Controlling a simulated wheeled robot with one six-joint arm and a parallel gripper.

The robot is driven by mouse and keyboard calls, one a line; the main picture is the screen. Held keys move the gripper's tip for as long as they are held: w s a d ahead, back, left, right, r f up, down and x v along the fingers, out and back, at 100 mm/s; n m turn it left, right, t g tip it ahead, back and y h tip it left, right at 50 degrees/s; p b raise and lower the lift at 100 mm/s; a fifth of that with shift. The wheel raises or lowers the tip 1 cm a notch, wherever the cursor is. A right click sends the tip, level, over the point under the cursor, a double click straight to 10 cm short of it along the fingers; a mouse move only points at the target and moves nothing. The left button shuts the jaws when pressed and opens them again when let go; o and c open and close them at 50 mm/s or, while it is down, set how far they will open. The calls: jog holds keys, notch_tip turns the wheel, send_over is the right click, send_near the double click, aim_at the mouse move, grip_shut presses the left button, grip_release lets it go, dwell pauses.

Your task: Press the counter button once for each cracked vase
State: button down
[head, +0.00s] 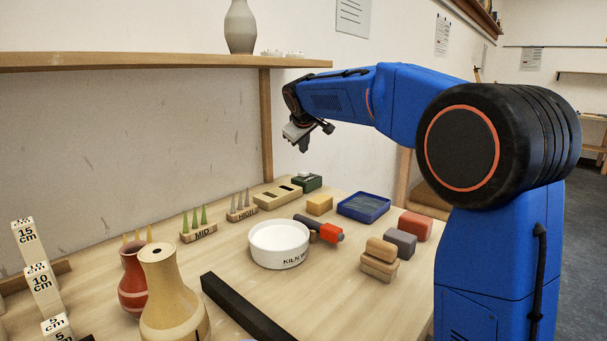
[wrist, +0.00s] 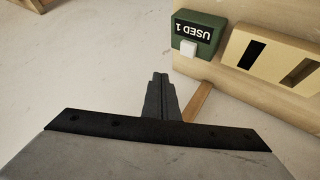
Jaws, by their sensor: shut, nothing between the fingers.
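The counter (head: 307,182) is a small dark green box at the back of the table. In the wrist view the counter (wrist: 205,27) shows an upside-down display reading "USED 1" and a white button (wrist: 188,48). My gripper (head: 304,146) is shut and empty, above the table's back. In the wrist view my gripper (wrist: 158,77) points just left of and below the button, apart from it. A red vase (head: 132,282) and a cream vase (head: 172,308) stand at the front left. A grey vase (head: 240,27) stands on the shelf. I cannot make out cracks on them.
A slotted block (head: 284,193) sits beside the counter. A white kiln bowl (head: 279,244), blue tray (head: 364,207), coloured cones (head: 194,222), a dark bar (head: 243,310) and clay blocks (head: 380,260) stand nearer. The shelf (head: 160,61) and its post (head: 266,125) are left of my gripper.

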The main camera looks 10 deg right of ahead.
aim_at(304, 174)
notch_tip(304, 174, up, 4)
jog(key=shift+f, duration=0.2)
jog(key=shift+f, duration=4.4)
jog(key=shift+f, duration=0.15)
jog(key=shift+f, duration=0.25)
jog(key=shift+f, duration=0.55)
jog(key=shift+r, duration=0.95)
